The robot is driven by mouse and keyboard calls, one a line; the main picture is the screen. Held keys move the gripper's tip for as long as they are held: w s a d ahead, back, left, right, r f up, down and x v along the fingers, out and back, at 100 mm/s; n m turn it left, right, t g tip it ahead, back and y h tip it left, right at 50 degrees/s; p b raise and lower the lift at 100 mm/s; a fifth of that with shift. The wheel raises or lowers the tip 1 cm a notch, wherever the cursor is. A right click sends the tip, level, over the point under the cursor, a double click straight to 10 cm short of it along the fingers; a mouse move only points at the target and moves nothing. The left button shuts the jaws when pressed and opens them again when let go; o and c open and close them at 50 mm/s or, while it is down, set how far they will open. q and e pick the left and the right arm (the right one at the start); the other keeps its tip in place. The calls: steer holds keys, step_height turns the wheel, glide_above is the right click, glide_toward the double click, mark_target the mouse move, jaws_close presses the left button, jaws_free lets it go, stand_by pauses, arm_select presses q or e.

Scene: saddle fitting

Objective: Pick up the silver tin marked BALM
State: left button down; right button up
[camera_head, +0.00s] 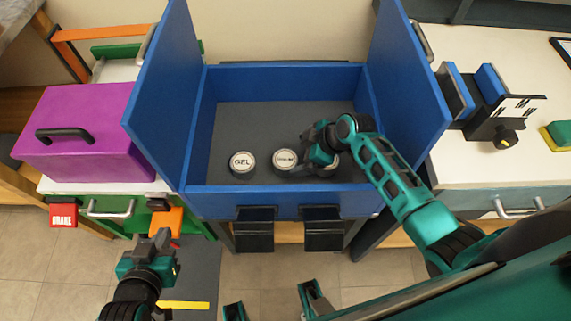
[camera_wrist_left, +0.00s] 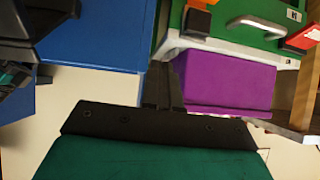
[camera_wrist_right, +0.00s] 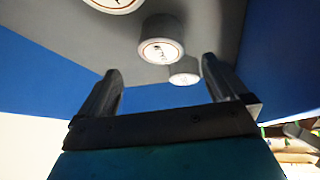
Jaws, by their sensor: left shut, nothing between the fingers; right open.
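Round tins with pale lids stand on the grey floor of the blue bin (camera_head: 290,196) in the head view. The left tin (camera_head: 242,162) reads GEL. The middle tin (camera_head: 285,160) has a longer word that I cannot read surely. A third tin (camera_head: 333,168) is mostly hidden by my right gripper (camera_head: 318,150), so I cannot tell which one is BALM. In the right wrist view that gripper (camera_wrist_right: 161,66) is open, with a tin (camera_wrist_right: 160,45) beyond its fingers, apart from them. My left gripper (camera_head: 162,240) is shut and empty, outside the bin at the front left.
Tall blue side panels (camera_head: 160,95) flank the bin. A purple box (camera_head: 85,130) with a black handle stands on the left cabinet. A dark clamp-like fixture (camera_head: 490,110) stands on the right counter. The bin floor behind the tins is clear.

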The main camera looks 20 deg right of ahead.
mark_target(287, 160)
steer(key=b+x, duration=0.2)
steer(key=x, duration=0.6)
steer(key=shift+a, duration=0.15)
steer(key=shift+s, duration=0.1)
steer(key=shift+c, duration=0.2)
steer(key=c, duration=1)
steer(key=shift+c, duration=0.6)
steer(key=shift+r, duration=0.15)
